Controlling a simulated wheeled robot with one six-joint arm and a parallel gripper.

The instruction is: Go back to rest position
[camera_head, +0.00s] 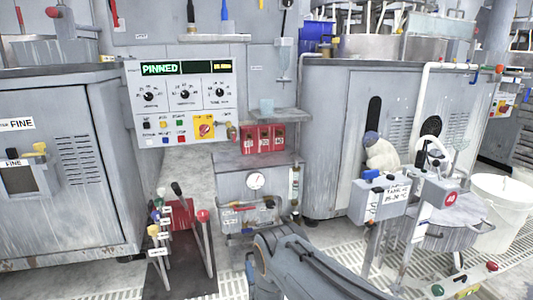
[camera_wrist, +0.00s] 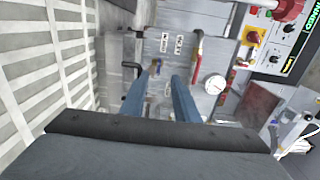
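My gripper (camera_wrist: 166,76) shows in the wrist view as two blue fingers with a gap between them. It is open and nothing is seen between the fingers. The fingers point toward the grey pump cabinet (camera_wrist: 205,62) with the round gauge (camera_wrist: 215,85), which appears turned on its side in this view. In the head view my arm reaches in from the bottom, low in front of the same cabinet (camera_head: 232,184). The fingers cannot be made out clearly there.
A rack of levers (camera_head: 180,262) stands on the floor left of my arm. A control box (camera_head: 383,198) on a stand and a white bucket (camera_head: 502,212) are at the right. The control panel (camera_head: 185,98) reads PINNED. Large grey machines (camera_head: 75,190) stand on both sides.

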